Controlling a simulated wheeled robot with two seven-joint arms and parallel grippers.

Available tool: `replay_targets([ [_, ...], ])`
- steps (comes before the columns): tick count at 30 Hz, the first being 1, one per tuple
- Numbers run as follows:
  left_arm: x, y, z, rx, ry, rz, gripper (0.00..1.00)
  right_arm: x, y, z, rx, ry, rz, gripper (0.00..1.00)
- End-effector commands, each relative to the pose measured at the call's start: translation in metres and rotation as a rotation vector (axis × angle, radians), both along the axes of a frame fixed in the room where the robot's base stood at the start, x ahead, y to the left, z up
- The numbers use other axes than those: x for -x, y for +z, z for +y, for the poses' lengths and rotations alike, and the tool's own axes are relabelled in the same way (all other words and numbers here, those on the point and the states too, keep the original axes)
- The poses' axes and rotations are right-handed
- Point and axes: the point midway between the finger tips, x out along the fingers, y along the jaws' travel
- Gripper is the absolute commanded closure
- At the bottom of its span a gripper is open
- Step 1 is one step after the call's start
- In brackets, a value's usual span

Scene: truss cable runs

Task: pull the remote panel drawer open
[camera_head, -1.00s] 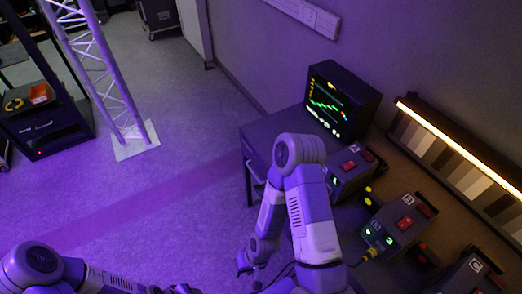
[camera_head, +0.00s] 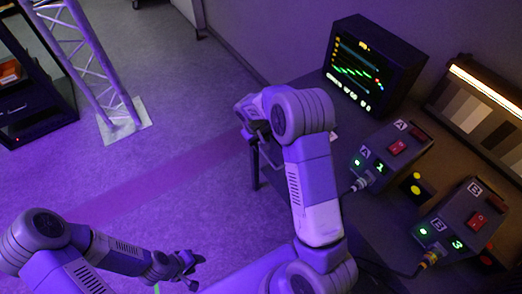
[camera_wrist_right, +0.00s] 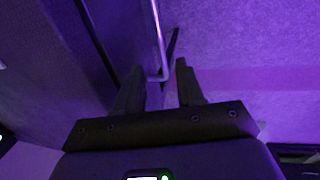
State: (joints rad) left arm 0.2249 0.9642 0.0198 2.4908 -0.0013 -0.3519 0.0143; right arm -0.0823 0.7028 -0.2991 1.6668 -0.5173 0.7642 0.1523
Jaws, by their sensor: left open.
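In the head view my right arm hides the drawer front and most of that gripper. My left gripper (camera_head: 187,268) is open and empty over the floor at the lower left.
The desk (camera_head: 307,88) carries a monitor (camera_head: 362,68) and control boxes marked A (camera_head: 392,152) and B (camera_head: 458,222), with cables. A lattice truss (camera_head: 92,62) stands on a plate at left, near a dark rack (camera_head: 38,110). The floor between is clear.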

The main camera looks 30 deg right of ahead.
Motion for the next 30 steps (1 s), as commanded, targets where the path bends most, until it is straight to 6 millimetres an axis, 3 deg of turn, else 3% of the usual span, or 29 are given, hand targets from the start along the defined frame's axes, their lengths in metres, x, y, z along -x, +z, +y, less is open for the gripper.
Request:
replay_targets([
  [3, 0.000, -0.008, 0.000, 0.000, 0.000, 0.000, 0.57, 0.001, -0.023, -0.004, -0.001, -0.001, 0.004, 0.62],
  [9, 0.000, -0.017, 0.000, 0.000, 0.000, 0.000, 0.57, 0.000, -0.051, -0.009, -0.002, 0.000, 0.003, 0.62],
  [22, 0.000, -0.019, 0.000, 0.000, 0.000, 0.000, 0.57, 0.000, -0.061, -0.011, -0.004, 0.001, 0.001, 0.62],
  [30, 0.000, -0.019, 0.000, 0.000, 0.000, 0.000, 0.57, 0.000, -0.061, -0.011, -0.004, 0.001, 0.001, 1.00],
])
